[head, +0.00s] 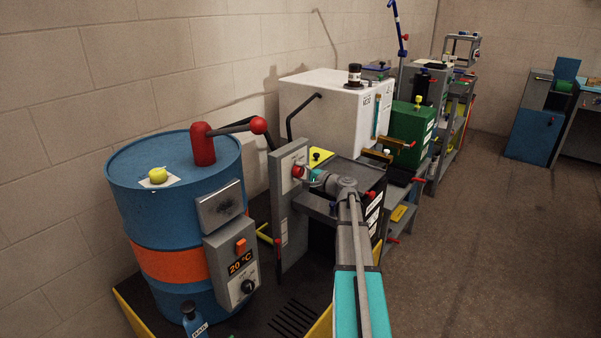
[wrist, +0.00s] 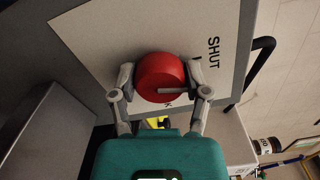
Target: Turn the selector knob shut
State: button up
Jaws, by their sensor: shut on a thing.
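The selector knob (wrist: 157,72) is a round red knob on a pale plate (wrist: 105,35) in the wrist view. A light pointer bar (wrist: 172,91) lies across its lower right part. The word SHUT (wrist: 214,52) is printed to the right of the knob. Another label below the knob is mostly hidden, with only a K showing. My gripper (wrist: 160,77) has one finger on each side of the knob and is shut on it. In the head view my gripper (head: 311,175) reaches the red knob (head: 297,171) on the upright grey panel (head: 288,215).
A blue drum (head: 150,220) with an orange band and a red-handled lever (head: 235,127) stands left of the panel. A white box (head: 325,105) and a green box (head: 408,130) stand behind my arm. The floor (head: 480,250) at the right is clear.

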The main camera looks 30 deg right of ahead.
jog(key=shift+n, duration=1.3)
jog(key=o, duration=1.1)
jog(key=shift+v, duration=6)
jog(key=shift+s+f, duration=0.1)
